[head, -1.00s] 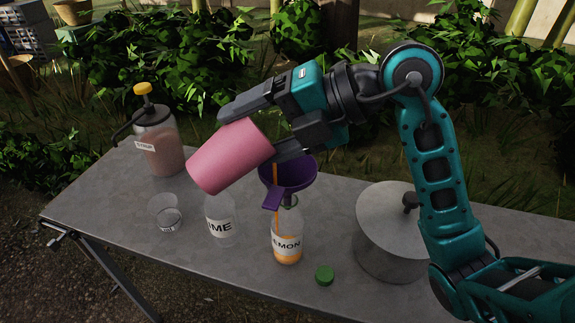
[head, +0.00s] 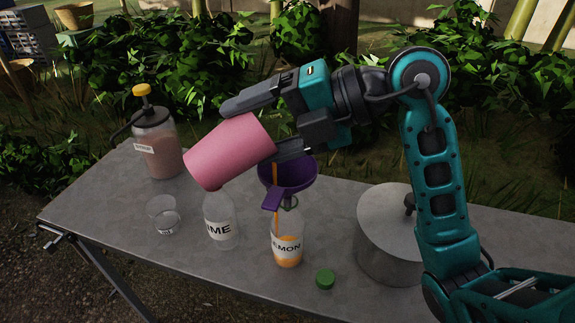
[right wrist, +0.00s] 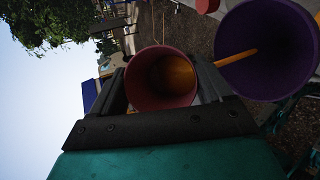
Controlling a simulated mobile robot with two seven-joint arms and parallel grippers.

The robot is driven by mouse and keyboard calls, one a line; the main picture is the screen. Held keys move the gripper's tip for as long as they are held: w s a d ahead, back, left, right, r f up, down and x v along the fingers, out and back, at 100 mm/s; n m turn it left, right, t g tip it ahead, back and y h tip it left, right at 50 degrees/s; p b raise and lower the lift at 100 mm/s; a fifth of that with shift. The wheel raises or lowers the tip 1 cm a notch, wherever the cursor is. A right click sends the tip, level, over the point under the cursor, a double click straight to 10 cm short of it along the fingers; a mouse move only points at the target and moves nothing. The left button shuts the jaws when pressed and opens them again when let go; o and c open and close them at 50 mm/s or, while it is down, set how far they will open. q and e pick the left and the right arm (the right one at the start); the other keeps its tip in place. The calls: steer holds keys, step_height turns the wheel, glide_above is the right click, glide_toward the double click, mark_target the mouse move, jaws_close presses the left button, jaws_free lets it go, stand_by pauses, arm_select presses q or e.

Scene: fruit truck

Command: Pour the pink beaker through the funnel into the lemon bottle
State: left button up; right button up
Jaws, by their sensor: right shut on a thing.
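My right gripper (head: 262,128) is shut on the pink beaker (head: 230,152), which is tilted well over above the table. In the right wrist view the beaker (right wrist: 160,68) shows its open mouth with orange liquid inside. A thin orange stream runs from its lip into the purple funnel (head: 300,173), which also shows in the right wrist view (right wrist: 262,75). The funnel sits in the neck of the lemon bottle (head: 287,225). Orange liquid stands in the lower part of the bottle, which is upright. My left gripper is not in view.
A clear lime bottle (head: 221,230) stands just left of the lemon bottle. A small glass (head: 162,213) and a syrup pump jar (head: 160,150) are farther left. A green cap (head: 325,278) lies in front, and a grey lidded pot (head: 385,240) stands at right.

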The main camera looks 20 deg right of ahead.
steer(key=shift+d+r+y+b, duration=0.1)
steer(key=shift+d+y+b, duration=0.1)
steer(key=shift+y+b, duration=0.45)
stand_by(0.5)
steer(key=shift+w+d+m+y, duration=0.1)
steer(key=shift+d+m+y, duration=0.15)
steer(key=shift+d+m, duration=0.15)
steer(key=shift+w+d+y+b, duration=0.1)
steer(key=shift+d+y+b, duration=0.25)
steer(key=shift+d+y, duration=0.05)
stand_by(0.7)
steer(key=shift+d+f+m+t+y+b, duration=0.1)
steer(key=shift+f+m+t+y+b, duration=0.2)
steer(key=shift+y+b, duration=0.15)
stand_by(0.3)
